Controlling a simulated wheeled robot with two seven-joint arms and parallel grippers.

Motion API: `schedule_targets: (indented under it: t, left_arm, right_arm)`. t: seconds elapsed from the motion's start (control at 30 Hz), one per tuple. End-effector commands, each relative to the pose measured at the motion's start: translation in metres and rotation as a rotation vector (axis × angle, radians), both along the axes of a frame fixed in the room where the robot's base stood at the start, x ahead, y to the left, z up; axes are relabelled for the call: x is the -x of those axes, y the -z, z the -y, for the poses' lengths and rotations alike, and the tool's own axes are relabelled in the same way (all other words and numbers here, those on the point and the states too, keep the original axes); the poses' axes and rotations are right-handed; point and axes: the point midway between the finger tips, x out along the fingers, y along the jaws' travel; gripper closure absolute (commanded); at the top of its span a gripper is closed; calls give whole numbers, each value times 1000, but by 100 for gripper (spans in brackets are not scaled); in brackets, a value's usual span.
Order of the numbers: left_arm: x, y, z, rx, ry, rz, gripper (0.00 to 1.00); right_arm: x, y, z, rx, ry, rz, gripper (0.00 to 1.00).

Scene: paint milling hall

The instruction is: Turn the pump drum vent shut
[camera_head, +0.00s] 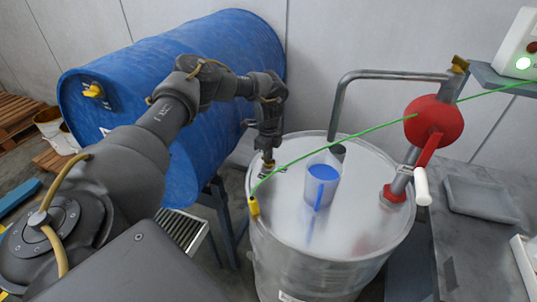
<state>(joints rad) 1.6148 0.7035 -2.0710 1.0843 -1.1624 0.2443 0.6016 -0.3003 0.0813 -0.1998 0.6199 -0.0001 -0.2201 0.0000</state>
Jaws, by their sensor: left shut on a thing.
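The pump drum (330,262) is a bare grey steel drum standing upright in the middle of the view. A red hand pump (434,120) with a white-gripped crank stands on the right of its lid, with a bent metal pipe leading left. My left gripper (267,168) reaches down to the left back of the lid. It is shut on a small brass-coloured fitting there, which looks like the drum vent (267,174). The fingers hide most of the vent, so I cannot tell how far it is turned. My right gripper is not in view.
A yellow clamp (253,207) grips the drum rim, its green wire crossing above the lid. A blue drum (185,95) lies behind my left arm. A grey table (465,240) is at right.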

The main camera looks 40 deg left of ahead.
Motion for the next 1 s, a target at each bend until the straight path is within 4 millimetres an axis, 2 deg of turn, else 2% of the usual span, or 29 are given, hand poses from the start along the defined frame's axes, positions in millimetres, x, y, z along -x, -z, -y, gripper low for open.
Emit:
schedule_targets:
  t: [0.4,1.0]
  left_arm:
    - [1,-1,1,2,381,-1,100]
    - [0,1,0,3,951,0,100]
  right_arm:
    - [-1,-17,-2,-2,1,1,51]
    - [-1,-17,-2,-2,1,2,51]
